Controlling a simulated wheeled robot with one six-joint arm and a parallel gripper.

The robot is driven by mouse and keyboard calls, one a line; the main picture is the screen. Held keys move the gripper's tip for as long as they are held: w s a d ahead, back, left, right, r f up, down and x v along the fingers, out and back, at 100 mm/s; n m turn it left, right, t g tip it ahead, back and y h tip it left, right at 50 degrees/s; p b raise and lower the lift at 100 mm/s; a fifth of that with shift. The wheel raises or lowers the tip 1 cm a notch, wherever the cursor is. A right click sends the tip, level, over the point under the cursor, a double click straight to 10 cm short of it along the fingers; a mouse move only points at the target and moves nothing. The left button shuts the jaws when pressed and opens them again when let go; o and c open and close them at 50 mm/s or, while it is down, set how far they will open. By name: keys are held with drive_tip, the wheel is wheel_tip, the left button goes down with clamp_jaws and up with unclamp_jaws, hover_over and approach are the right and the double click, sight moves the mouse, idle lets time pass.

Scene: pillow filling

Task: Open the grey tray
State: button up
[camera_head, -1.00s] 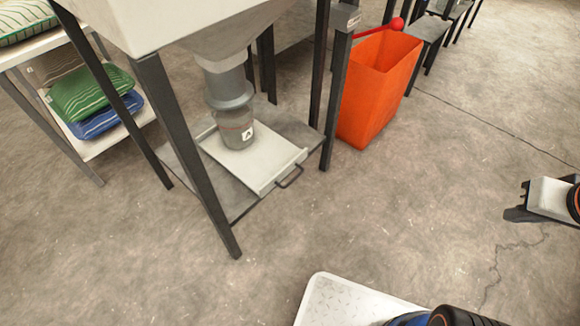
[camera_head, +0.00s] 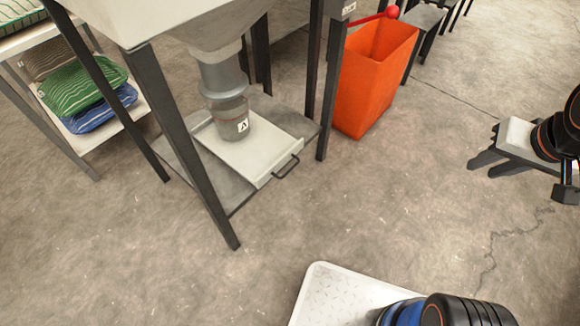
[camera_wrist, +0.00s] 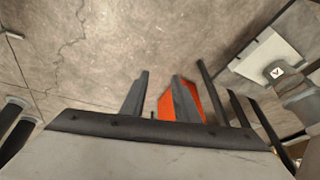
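The grey tray (camera_head: 270,150) lies flat on a dark shelf under the hopper. Its dark handle (camera_head: 287,167) sticks out on the right-front side. A grey cup-shaped piece with a white label (camera_head: 233,122) is over the tray, below the spout; I cannot tell whether it touches the tray. The tray (camera_wrist: 258,65) also shows at upper right in the wrist view. My gripper (camera_head: 482,166) is at the far right in the head view, well apart from the tray handle. In the wrist view its two fingers (camera_wrist: 160,98) are apart with nothing between them.
The hopper stand's dark legs (camera_head: 187,140) surround the shelf. An orange bin (camera_head: 372,85) with a red piece on its rim stands behind right. A shelf with striped pillows (camera_head: 82,90) is at left. The floor between tray and gripper is clear.

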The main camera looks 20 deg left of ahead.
drive_tip(key=w+a+f+g, duration=0.1)
drive_tip(key=w+a+f, duration=0.2)
drive_tip(key=w+a, duration=0.65)
drive_tip(key=m+g+y, duration=0.1)
drive_tip(key=m+g, duration=0.2)
drive_tip(key=m, duration=0.1)
hover_over(290, 170)
drive_tip(key=s+d, duration=0.1)
drive_tip(key=d, duration=0.3)
wheel_tip(290, 170, down, 23)
drive_tip(key=a+f, duration=0.1)
drive_tip(key=f, duration=0.4)
drive_tip(key=a+f, duration=0.1)
drive_tip(key=f, duration=0.5)
drive_tip(key=a+f, duration=0.1)
drive_tip(key=f, duration=0.4)
drive_tip(key=shift+w+a+f, duration=0.3)
drive_tip(key=shift+w+f, duration=0.05)
clamp_jaws()
